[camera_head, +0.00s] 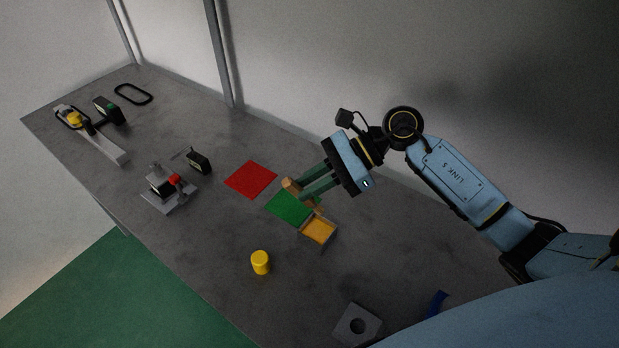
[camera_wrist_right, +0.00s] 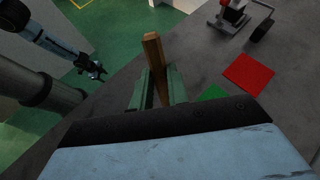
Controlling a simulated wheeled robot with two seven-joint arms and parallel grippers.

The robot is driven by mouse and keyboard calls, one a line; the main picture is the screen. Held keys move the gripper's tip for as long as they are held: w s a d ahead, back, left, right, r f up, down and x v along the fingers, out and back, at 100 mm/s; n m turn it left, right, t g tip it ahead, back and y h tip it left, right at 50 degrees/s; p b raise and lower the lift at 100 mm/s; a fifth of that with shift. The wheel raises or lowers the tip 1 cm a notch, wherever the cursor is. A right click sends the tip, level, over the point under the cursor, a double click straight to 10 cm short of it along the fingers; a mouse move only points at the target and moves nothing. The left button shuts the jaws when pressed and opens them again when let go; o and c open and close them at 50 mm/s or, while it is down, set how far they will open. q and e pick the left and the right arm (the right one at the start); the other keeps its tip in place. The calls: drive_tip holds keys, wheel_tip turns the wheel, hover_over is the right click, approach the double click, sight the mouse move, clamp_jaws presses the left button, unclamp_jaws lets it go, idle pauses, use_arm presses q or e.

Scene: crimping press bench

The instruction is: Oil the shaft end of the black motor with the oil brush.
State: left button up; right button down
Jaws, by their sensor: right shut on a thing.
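My right gripper (camera_head: 308,190) is shut on the wooden handle of the oil brush (camera_head: 290,186), above the green square. In the right wrist view the handle (camera_wrist_right: 153,55) stands up between the green fingers (camera_wrist_right: 155,90); its bristles are hidden there. A small black motor (camera_head: 200,163) lies on the bench left of the red square, with a thin shaft pointing left; it appears also in the right wrist view (camera_wrist_right: 262,30). My right gripper is well apart from it. My left gripper (camera_wrist_right: 95,72) shows small in the right wrist view, away from the bench; its jaws are unclear.
An orange-topped tray (camera_head: 318,231) stands by the green square (camera_head: 288,208). A press with a red knob (camera_head: 168,190) is beside the motor. The red square (camera_head: 250,179) is bare. A yellow cylinder (camera_head: 261,262) and a grey holed block (camera_head: 357,325) stand nearer.

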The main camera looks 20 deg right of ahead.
sight(318, 207)
drive_tip(key=shift+f+b, duration=0.45)
drive_tip(key=shift+f, duration=0.5)
wheel_tip(318, 207, down, 2)
drive_tip(key=shift+f+b, duration=0.2)
drive_tip(key=shift+b, duration=0.4)
wheel_tip(318, 207, down, 4)
drive_tip(key=b, duration=0.4)
drive_tip(key=shift+f+b, duration=0.25)
drive_tip(key=shift+b, duration=0.15)
drive_tip(key=shift+r, duration=0.2)
drive_tip(key=shift+r+p, duration=1.6)
drive_tip(key=shift+r, duration=1.15)
